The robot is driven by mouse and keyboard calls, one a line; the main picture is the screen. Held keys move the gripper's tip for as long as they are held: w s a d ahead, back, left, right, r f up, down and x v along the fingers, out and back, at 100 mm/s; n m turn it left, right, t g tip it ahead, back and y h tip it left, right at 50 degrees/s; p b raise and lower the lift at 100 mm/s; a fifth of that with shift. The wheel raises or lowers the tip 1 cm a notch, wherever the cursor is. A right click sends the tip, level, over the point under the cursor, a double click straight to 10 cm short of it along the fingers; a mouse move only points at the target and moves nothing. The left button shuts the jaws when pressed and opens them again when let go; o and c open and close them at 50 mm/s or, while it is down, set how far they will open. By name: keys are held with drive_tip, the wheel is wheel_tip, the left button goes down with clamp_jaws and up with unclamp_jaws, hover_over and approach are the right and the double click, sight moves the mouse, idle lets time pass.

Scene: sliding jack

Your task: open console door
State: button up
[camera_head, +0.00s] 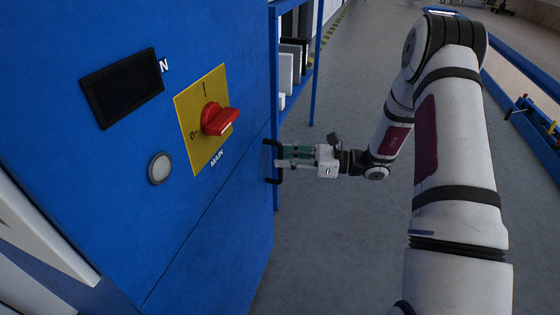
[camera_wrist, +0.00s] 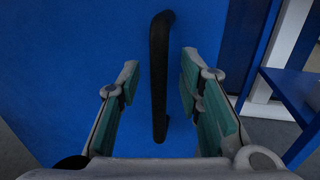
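The blue console door (camera_head: 120,180) fills the left of the head view and the background of the wrist view (camera_wrist: 80,50). A black handle (camera_head: 275,162) is near its right edge; in the wrist view the handle (camera_wrist: 160,75) runs upright. My gripper (camera_head: 285,160) reaches it from the right. In the wrist view my gripper (camera_wrist: 158,85) is open, with one teal-padded finger on each side of the handle and a gap on both sides. The door lies flush in its frame as far as I can see.
The door front carries a red rotary switch (camera_head: 218,120) on a yellow plate, a dark display (camera_head: 122,88) and a round button (camera_head: 160,168). A blue shelf rack (camera_head: 315,60) stands behind the console on the right. The grey floor (camera_head: 330,235) is clear below my gripper.

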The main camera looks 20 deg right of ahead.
drive_tip(key=shift+x, duration=0.8)
drive_tip(key=shift+c, duration=0.5)
clamp_jaws()
drive_tip(key=shift+s+d, duration=0.1)
